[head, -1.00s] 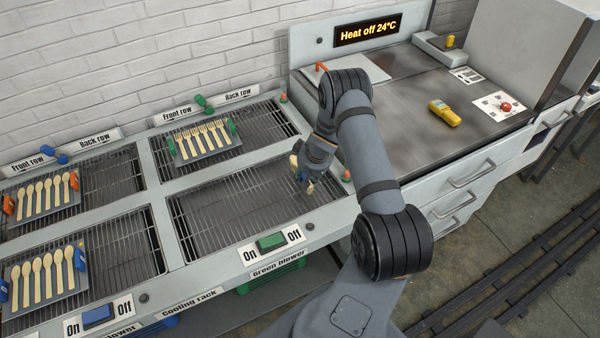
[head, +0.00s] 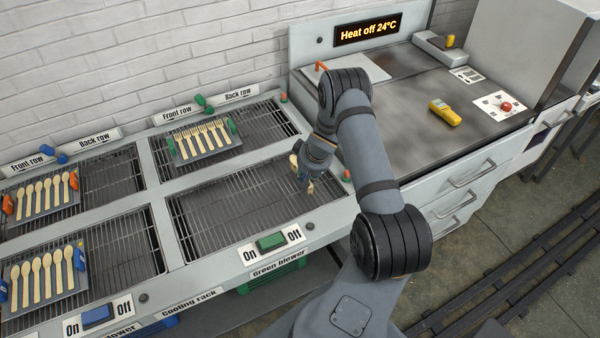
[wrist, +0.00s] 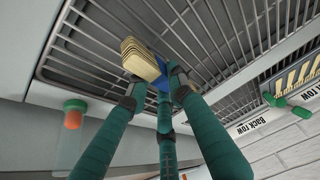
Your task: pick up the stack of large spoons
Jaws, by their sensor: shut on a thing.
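My gripper (wrist: 158,90) has its teal fingers closed around a stack of pale wooden pieces (wrist: 139,58), whose layered end sticks out past the fingertips in the wrist view. I take it for the stack of large spoons; their bowls are not clear. A blue part (wrist: 161,76) shows between the fingers beside the stack. In the head view my gripper (head: 304,180) is over the right end of the front right cooling rack, with a small pale end of the stack (head: 294,161) showing at its left. Whether the stack touches the rack cannot be told.
A tray of pale forks (head: 200,140) lies on the back right rack (head: 262,122). Trays of spoons lie on the left racks (head: 42,195) (head: 42,275). A green switch (head: 271,242) is on the front edge. The front right rack (head: 225,210) is otherwise bare.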

